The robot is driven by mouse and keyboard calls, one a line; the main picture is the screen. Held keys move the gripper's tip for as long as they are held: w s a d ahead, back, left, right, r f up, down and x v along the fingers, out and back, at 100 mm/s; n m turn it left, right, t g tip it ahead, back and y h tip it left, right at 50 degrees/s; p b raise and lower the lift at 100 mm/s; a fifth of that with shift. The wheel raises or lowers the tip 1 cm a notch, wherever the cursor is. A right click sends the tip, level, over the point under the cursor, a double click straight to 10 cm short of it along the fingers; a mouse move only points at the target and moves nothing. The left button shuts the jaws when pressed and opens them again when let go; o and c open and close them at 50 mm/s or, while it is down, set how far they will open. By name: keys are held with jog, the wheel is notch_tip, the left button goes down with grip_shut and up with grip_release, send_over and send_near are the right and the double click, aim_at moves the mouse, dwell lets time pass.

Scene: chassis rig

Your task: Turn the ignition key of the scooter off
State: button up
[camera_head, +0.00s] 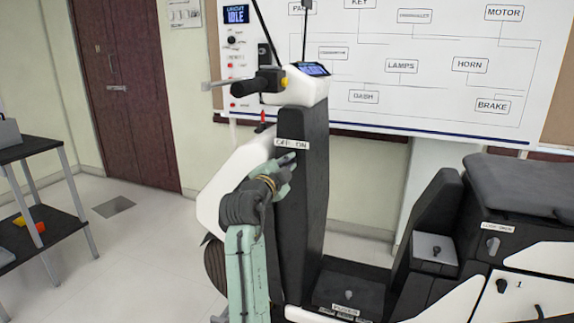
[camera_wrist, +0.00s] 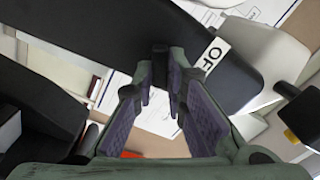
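The scooter's dark front column (camera_head: 302,200) stands in the middle of the head view. A white OFF/ON label (camera_head: 291,144) is near its top, and part of the label shows in the wrist view (camera_wrist: 212,56). My gripper (camera_head: 286,161) is at the column just below this label. In the wrist view my gripper's fingertips (camera_wrist: 161,75) are close together against the dark column. A small dark piece, possibly the ignition key (camera_wrist: 160,54), shows at the tips. I cannot tell whether the fingers clamp it. The key is hidden in the head view.
The handlebar grip (camera_head: 258,84) and dash (camera_head: 312,69) are above my gripper. The scooter seat (camera_head: 520,180) is at the right. A whiteboard (camera_head: 430,60) and control panel (camera_head: 236,75) stand behind. A shelf (camera_head: 35,150) is at the left, with open floor between.

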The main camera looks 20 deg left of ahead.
grip_shut()
jog(key=n, duration=0.5)
jog(key=shift+n, duration=0.3)
jog(key=shift+a+r+n+p, duration=0.1)
jog(key=shift+n+p, duration=0.25)
jog(key=shift+n, duration=1.2)
jog(key=shift+a+n+p, duration=0.1)
jog(key=shift+n+p, duration=0.2)
jog(key=shift+n, duration=1.25)
jog(key=o, duration=0.5)
grip_release()
